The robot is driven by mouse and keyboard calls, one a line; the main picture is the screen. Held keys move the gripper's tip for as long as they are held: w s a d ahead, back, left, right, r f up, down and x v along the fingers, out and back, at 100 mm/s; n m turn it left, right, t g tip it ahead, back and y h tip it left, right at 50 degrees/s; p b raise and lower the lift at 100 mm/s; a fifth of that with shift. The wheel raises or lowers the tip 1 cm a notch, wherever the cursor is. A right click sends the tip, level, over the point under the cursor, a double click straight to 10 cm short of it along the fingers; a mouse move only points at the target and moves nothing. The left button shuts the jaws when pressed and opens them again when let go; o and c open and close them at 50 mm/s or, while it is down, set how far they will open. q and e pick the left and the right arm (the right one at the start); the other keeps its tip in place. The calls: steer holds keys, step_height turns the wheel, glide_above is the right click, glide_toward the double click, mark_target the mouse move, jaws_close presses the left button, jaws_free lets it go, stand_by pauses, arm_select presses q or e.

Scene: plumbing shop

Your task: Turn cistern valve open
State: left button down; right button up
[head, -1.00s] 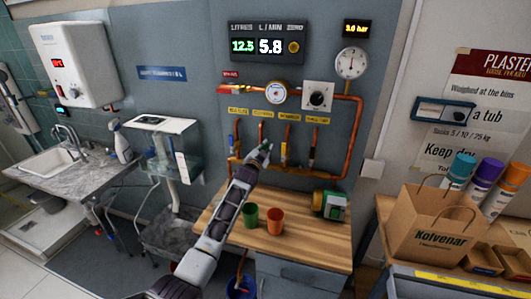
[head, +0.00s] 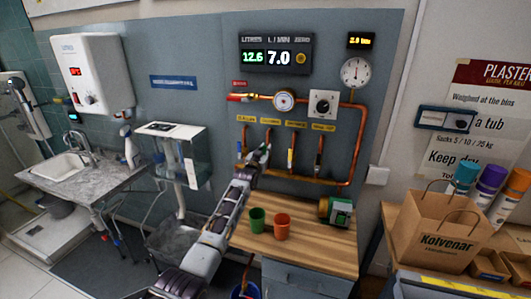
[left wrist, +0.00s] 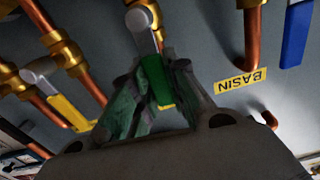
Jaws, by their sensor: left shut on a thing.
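Several valves with coloured levers sit on the copper pipework (head: 300,178) on the grey panel, under small yellow labels too small to read in the head view. My left gripper (head: 262,155) is at the second valve from the left, which it partly hides. In the left wrist view the left gripper (left wrist: 155,100) is shut on a green valve lever (left wrist: 154,78), which runs between its fingers below a silver hub. A blue lever (left wrist: 297,30) and a yellow lever (left wrist: 68,110) stand to either side. A label (left wrist: 242,80) reads BASIN upside down. My right gripper is out of view.
The display (head: 275,55) reads 12.6 litres and 7.0 L/min. A pressure gauge (head: 355,72) and a round meter (head: 284,101) sit above the valves. A green cup (head: 257,220), an orange cup (head: 282,227) and a green device (head: 335,210) stand on the wooden bench (head: 310,255).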

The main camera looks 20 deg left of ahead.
arm_select(q)
steer(key=shift+f, duration=0.2)
steer(key=c, duration=1.4)
jaws_free()
steer(key=shift+r, duration=0.15)
steer(key=shift+s, duration=0.2)
steer(key=shift+s+a, duration=0.2)
steer(key=shift+s, duration=5.6)
